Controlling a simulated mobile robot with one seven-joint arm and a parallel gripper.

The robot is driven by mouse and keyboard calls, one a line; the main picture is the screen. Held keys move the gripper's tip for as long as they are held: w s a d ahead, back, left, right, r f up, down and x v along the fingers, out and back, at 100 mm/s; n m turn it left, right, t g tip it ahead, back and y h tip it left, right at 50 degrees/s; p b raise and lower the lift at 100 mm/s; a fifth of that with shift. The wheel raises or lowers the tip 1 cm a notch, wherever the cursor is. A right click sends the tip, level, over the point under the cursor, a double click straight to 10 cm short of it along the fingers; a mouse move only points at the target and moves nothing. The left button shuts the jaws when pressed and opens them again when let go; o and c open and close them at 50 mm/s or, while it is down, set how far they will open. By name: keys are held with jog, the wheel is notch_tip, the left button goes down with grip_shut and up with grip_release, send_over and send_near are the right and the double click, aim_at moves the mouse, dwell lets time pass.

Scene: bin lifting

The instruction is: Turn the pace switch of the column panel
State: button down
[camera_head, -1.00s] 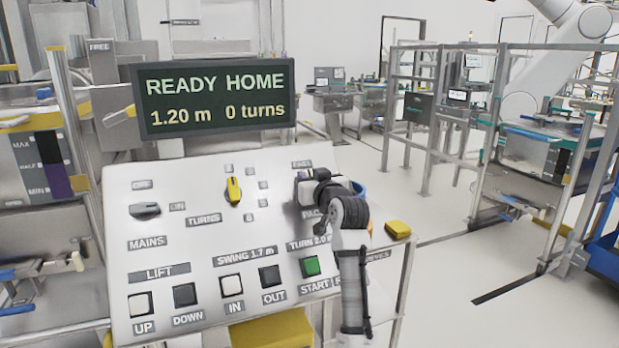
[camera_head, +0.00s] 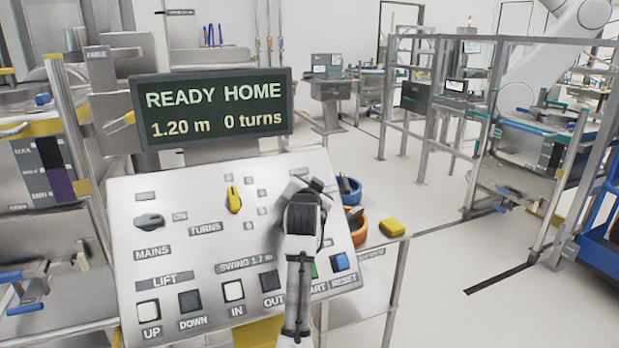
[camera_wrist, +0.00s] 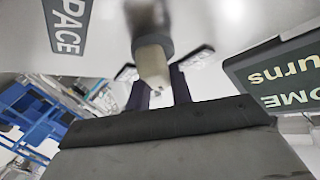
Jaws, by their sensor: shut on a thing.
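The sloped white column panel (camera_head: 190,265) stands in front of me. My gripper (camera_head: 303,190) is at its upper right part, and my wrist covers the pace switch in the head view. In the wrist view the pace switch (camera_wrist: 152,50) is a pale knob next to the PACE label (camera_wrist: 67,27). The two dark fingers of my gripper (camera_wrist: 158,75) stand on either side of it, and my gripper is shut on it. Which way the knob points cannot be told.
A display (camera_head: 215,108) above reads READY HOME, 1.20 m, 0 turns. The yellow turns switch (camera_head: 234,200) and dark mains switch (camera_head: 149,220) are to the left. Push buttons line the lower edge; my arm partly covers the green one. An orange bowl (camera_head: 357,228) and yellow block (camera_head: 392,228) are at right.

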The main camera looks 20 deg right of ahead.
jog(key=m+g+p, duration=0.1)
jog(key=m, duration=0.1)
jog(key=m+g+h, duration=0.1)
jog(key=m+g, duration=0.1)
jog(key=m, duration=0.1)
jog(key=shift+s+d+h+p, duration=0.1)
jog(key=shift+h+p, duration=0.2)
jog(key=shift+p, duration=0.1)
jog(key=shift+s+d+f+m+g+p, duration=0.1)
jog(key=shift+f+m+g+p, duration=0.1)
jog(key=shift+m+g, duration=0.5)
jog(key=shift+s+f+m+g+p, duration=0.1)
jog(key=shift+m+g+p, duration=0.2)
jog(key=shift+m, duration=0.65)
jog(key=shift+s+d+f+m+g+p, duration=0.1)
jog(key=shift+m+g, duration=0.5)
jog(key=shift+m, duration=0.25)
jog(key=c, duration=1.2)
grip_release()
jog(key=shift+c, duration=0.2)
jog(key=b+v, duration=0.4)
jog(key=v, duration=0.9)
jog(key=shift+a+r, duration=0.3)
jog(key=shift+a, duration=0.05)
jog(key=shift+s, duration=0.1)
